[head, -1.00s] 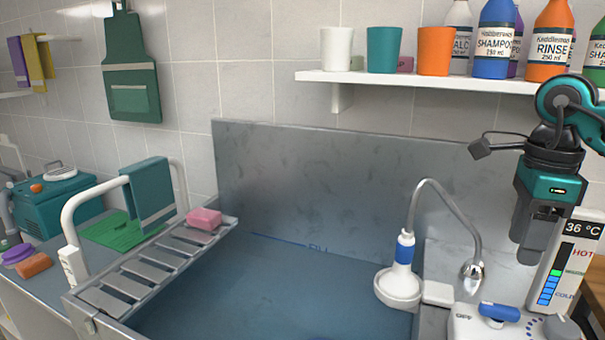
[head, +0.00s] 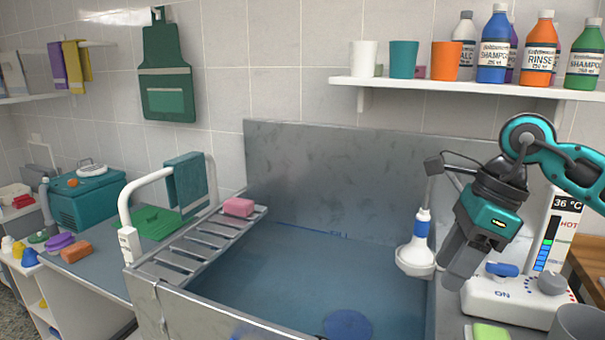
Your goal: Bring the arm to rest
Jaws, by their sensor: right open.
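My right gripper (head: 457,262), grey with a teal wrist, hangs tilted down to the left over the right end of the wash tub (head: 300,262). It is open and I see nothing between its fingers. It partly hides the tap and stands in front of the control box (head: 530,307) with its blue lever. The white and blue shower head (head: 417,248) is just left of it, apart as far as I can tell. My left gripper is out of view.
A shelf (head: 470,88) with cups and bottles runs above the tub. A grey cup (head: 577,328) and a green block (head: 490,332) stand at the lower right. A pink soap (head: 238,207) lies on the slatted rack (head: 190,245) at the left. The tub's middle is free.

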